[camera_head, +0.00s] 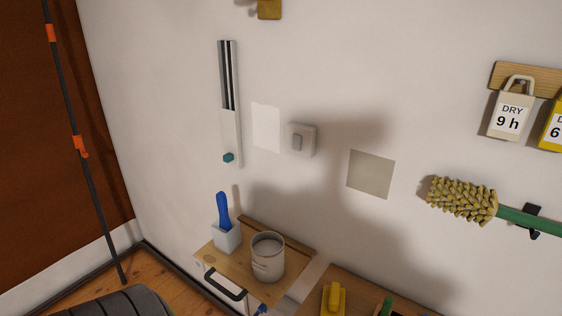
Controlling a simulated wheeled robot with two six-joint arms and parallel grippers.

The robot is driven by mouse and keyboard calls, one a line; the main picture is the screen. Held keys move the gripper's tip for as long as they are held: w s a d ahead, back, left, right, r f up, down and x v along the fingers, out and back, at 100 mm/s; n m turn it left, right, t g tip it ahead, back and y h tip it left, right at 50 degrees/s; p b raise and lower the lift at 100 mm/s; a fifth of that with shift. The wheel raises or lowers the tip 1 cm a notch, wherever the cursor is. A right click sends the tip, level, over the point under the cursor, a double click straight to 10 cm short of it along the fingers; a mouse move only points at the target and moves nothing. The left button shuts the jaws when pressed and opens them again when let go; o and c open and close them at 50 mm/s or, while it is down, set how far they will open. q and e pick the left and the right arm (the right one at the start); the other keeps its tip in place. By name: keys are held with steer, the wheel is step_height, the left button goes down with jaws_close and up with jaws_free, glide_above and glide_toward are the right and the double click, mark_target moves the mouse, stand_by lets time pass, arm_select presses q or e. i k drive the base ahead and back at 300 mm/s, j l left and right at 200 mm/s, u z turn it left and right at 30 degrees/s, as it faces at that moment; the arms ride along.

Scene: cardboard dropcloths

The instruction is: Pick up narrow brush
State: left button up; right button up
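A blue handle (223,209) stands upright in a small pale square holder (227,238) on the left part of a small wooden shelf top (216,259). Its lower end is hidden inside the holder, so I cannot tell whether it is the narrow brush. A bit of another blue thing (262,310) shows at the bottom edge, mostly cut off. Neither of my grippers is in view.
A grey-white mug or can (268,257) stands right of the holder. A black bar handle (225,284) is on the shelf's front. A yellow tool (334,299) lies lower right. A bristly roller (462,199) with a green handle hangs on the wall. A dark pole (66,103) leans left.

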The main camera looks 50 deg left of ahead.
mark_target(226, 226)
steer(key=u, duration=1.6)
